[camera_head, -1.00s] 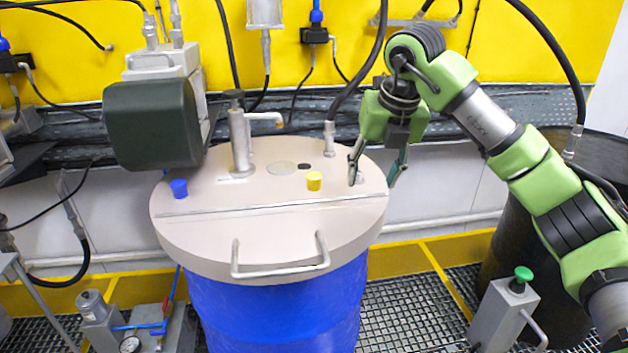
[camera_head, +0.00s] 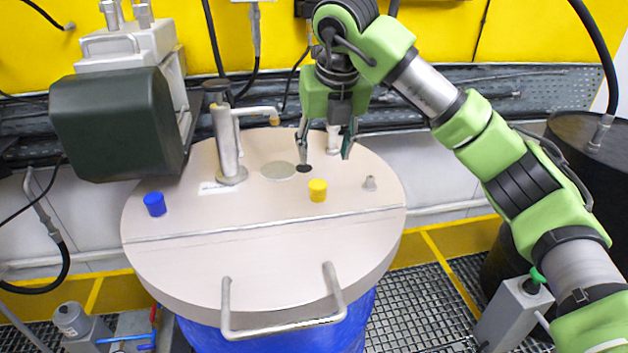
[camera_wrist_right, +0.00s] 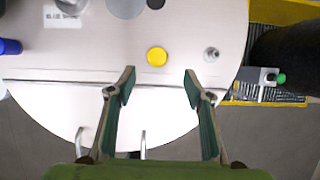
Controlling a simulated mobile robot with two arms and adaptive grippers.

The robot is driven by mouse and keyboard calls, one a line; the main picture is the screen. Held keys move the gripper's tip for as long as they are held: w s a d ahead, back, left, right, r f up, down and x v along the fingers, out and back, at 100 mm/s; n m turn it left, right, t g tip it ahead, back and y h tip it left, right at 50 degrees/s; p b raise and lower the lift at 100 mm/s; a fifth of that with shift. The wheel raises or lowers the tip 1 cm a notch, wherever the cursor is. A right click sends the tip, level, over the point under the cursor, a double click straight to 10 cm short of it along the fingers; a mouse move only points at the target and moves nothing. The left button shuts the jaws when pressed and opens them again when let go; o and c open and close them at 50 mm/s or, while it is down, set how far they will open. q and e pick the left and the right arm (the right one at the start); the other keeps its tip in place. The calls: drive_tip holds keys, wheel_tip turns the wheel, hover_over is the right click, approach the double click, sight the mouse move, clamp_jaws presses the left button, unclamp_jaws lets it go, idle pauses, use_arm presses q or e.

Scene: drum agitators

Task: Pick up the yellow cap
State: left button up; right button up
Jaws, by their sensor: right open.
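The yellow cap (camera_head: 317,190) stands upright on the round beige drum lid (camera_head: 260,262), right of the lid's middle. In the right wrist view the yellow cap (camera_wrist_right: 157,56) lies ahead of the fingertips, roughly centred between them, and is not touched. My right gripper (camera_head: 324,156) is open and empty, pointing down above the lid, just behind the cap in the head view. Its two spread fingers show in the right wrist view (camera_wrist_right: 160,77). My left gripper is not in view.
A blue cap (camera_head: 154,204) stands at the lid's left. A metal pipe fitting (camera_head: 228,145) rises behind it, with a dark green motor housing (camera_head: 117,125) further left. A small metal stub (camera_head: 370,183) is right of the yellow cap. A handle (camera_head: 284,327) is at the lid's front.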

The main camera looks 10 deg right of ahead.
sight(318, 183)
drive_tip(key=x, duration=0.2)
drive_tip(key=p+x, duration=0.1)
drive_tip(key=x, duration=0.1)
drive_tip(key=p+x, duration=0.1)
drive_tip(key=shift+s+d+f, duration=0.1)
drive_tip(key=shift+s+f, duration=0.1)
drive_tip(key=shift+f, duration=0.35)
drive_tip(key=shift+w+f, duration=0.25)
drive_tip(key=f+p, duration=0.2)
drive_tip(key=shift+w+a+p, duration=0.35)
drive_tip(key=shift+w+p, duration=0.05)
drive_tip(key=shift+p+x, duration=0.4)
drive_tip(key=shift+x, duration=0.6)
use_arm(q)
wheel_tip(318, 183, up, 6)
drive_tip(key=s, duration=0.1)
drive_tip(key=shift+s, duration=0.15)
use_arm(e)
drive_tip(key=shift+w+f, duration=0.25)
drive_tip(key=shift+f, duration=0.1)
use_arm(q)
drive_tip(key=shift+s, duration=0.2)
use_arm(e)
drive_tip(key=c, duration=0.9)
